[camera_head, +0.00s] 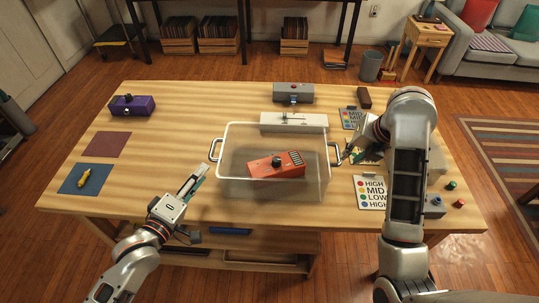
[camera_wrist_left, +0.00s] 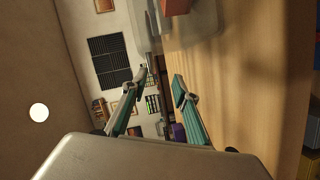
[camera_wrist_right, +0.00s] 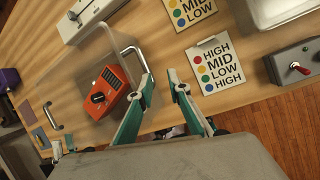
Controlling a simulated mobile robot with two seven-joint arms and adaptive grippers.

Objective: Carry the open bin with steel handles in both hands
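The clear open bin (camera_head: 235,185) stands on the table with an orange device (camera_head: 277,165) inside. Its left steel handle (camera_head: 214,150) is free. Its right steel handle (camera_head: 336,154) also shows in the right wrist view (camera_wrist_right: 134,52). My left gripper (camera_head: 198,176) is open and empty, in front of and left of the bin, apart from the left handle. My right gripper (camera_head: 348,154) is close to the right handle. In the right wrist view its fingers (camera_wrist_right: 160,78) are apart, with the handle by the left fingertip. I cannot tell whether they touch.
A white box (camera_head: 293,122) and a grey box (camera_head: 293,93) stand behind the bin. Label boards (camera_head: 371,192) lie to its right, near a grey switch box (camera_head: 434,206). A purple box (camera_head: 132,105) and two flat mats (camera_head: 106,144) are at left. Bare tabletop surrounds the bin's left side.

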